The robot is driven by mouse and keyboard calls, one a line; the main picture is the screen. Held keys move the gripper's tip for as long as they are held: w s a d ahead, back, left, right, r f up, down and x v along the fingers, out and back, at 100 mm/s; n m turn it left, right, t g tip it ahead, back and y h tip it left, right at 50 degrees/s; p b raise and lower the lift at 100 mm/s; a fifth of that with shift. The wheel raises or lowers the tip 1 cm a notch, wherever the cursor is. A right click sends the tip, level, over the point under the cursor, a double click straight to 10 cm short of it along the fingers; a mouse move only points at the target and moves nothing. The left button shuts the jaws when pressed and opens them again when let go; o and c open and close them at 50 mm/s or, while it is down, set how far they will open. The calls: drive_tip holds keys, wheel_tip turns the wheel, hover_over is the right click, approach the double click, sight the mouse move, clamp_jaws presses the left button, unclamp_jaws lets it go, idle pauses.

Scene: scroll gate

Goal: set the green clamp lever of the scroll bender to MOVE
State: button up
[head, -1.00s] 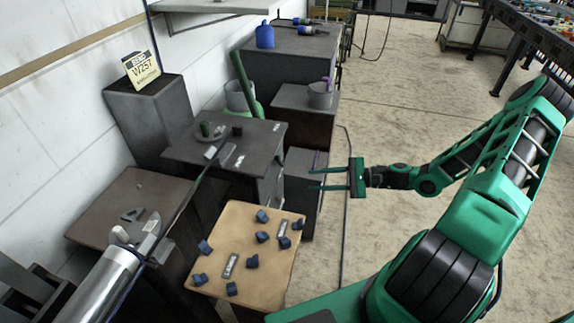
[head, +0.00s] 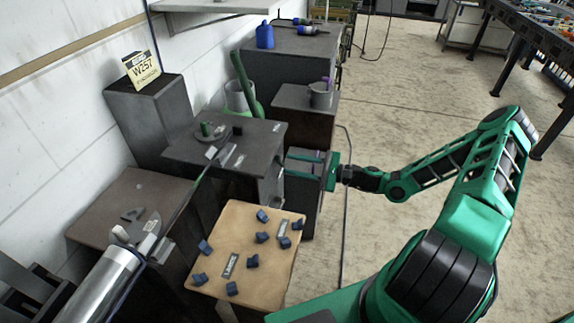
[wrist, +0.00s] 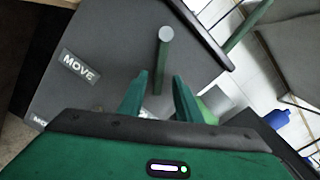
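The scroll bender (head: 225,138) is on a dark grey bench (head: 190,152) in the head view, with a short upright green handle (head: 207,129) on it. In the wrist view an upright green post (wrist: 163,55) with a grey round top stands ahead of the fingertips, and I take it for the clamp lever. A MOVE label (wrist: 78,66) lies on the grey surface to its left. My gripper (head: 287,164) is at the bench's right side, apart from the handle. In the wrist view its two green fingers (wrist: 160,82) are spread with nothing held between them.
A wooden board (head: 215,245) with several blue blocks stands in front of the bench. A long green bar (head: 243,80) rises behind it. A dark cabinet (head: 303,205) stands below my gripper. Open floor (head: 420,110) lies to the right.

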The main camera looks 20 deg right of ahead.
drive_tip(key=shift+x, duration=1)
clamp_jaws()
